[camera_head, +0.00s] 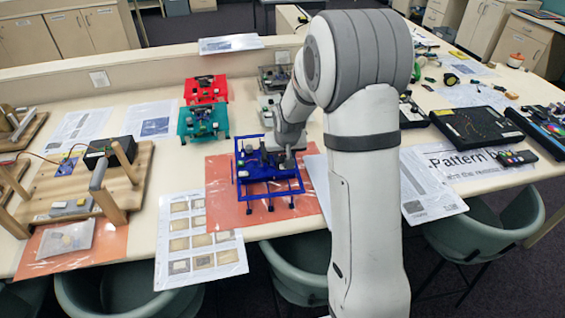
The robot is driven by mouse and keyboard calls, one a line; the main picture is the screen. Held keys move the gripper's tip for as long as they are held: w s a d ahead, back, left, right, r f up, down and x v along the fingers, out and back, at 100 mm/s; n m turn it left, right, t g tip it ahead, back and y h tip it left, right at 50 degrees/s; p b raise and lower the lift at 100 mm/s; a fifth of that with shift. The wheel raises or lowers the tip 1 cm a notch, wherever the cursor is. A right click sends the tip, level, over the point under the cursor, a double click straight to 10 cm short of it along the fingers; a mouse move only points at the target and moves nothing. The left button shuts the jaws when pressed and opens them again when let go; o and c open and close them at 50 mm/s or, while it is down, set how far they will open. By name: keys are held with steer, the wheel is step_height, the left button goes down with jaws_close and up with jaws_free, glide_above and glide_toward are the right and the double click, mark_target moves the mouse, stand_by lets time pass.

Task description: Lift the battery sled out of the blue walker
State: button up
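The blue walker (267,188) stands on an orange mat (225,216) in the middle of the table. It is an open blue frame on thin legs with small dark and grey parts on top. My arm reaches over it from the right. My gripper (287,163) is at the walker's upper right part, close to or touching it; I cannot tell which. Its fingers are too small and partly hidden to show whether they are open or shut. I cannot make out the battery sled clearly among the parts on the walker.
A red walker (206,90) and a teal walker (203,121) stand behind to the left. A wooden rig (85,185) with a black box is at the left. A picture sheet (200,240) lies in front. A black board (476,127) is at the right. Green chairs (485,228) line the table's front edge.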

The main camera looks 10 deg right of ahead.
steer(key=shift+f, duration=0.25)
steer(key=shift+c, duration=0.2)
steer(key=c, duration=0.6)
steer(key=shift+r, duration=0.1)
steer(key=shift+c, duration=0.2)
